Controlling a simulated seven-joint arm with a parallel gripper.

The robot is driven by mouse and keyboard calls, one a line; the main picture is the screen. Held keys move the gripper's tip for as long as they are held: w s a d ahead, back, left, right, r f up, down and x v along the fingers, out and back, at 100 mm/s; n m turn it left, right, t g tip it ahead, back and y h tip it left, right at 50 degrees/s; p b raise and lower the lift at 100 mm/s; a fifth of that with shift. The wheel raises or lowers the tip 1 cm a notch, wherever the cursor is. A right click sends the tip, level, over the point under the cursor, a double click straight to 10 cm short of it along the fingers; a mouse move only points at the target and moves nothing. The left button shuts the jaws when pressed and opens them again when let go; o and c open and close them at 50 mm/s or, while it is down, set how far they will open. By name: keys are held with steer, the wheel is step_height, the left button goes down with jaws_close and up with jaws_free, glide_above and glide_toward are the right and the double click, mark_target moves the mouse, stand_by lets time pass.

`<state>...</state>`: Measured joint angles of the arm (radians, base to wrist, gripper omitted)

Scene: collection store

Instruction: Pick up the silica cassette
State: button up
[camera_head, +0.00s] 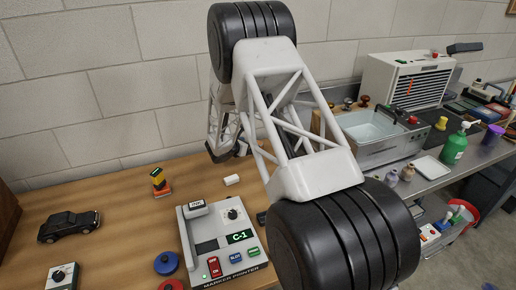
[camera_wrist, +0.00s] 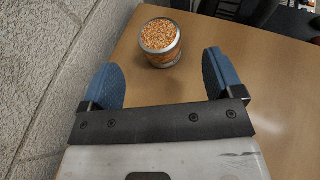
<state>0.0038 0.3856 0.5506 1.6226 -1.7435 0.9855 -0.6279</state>
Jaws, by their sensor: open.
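The silica cassette appears to be the short round metal container (camera_wrist: 160,38) filled with orange beads. It stands upright on the wooden table in the wrist view, just ahead of my gripper (camera_wrist: 163,72). The two blue fingers are wide apart, one to each side of the line toward it, with nothing held. Bare table shows between the fingers. I cannot make out the container in the head view, where my arm covers part of the bench and the gripper is largely hidden behind it.
A rough wall (camera_wrist: 45,55) runs close along the left of my gripper. A metal basin (camera_head: 372,135) stands right. Table around the container is clear.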

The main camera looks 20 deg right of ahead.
steer(key=shift+x, duration=1.3)
steer(key=shift+f+x, duration=0.25)
steer(key=shift+x, duration=2.35)
steer(key=shift+a, duration=0.15)
steer(key=c, duration=1)
steer(key=shift+c, duration=0.2)
steer(key=shift+r, duration=0.15)
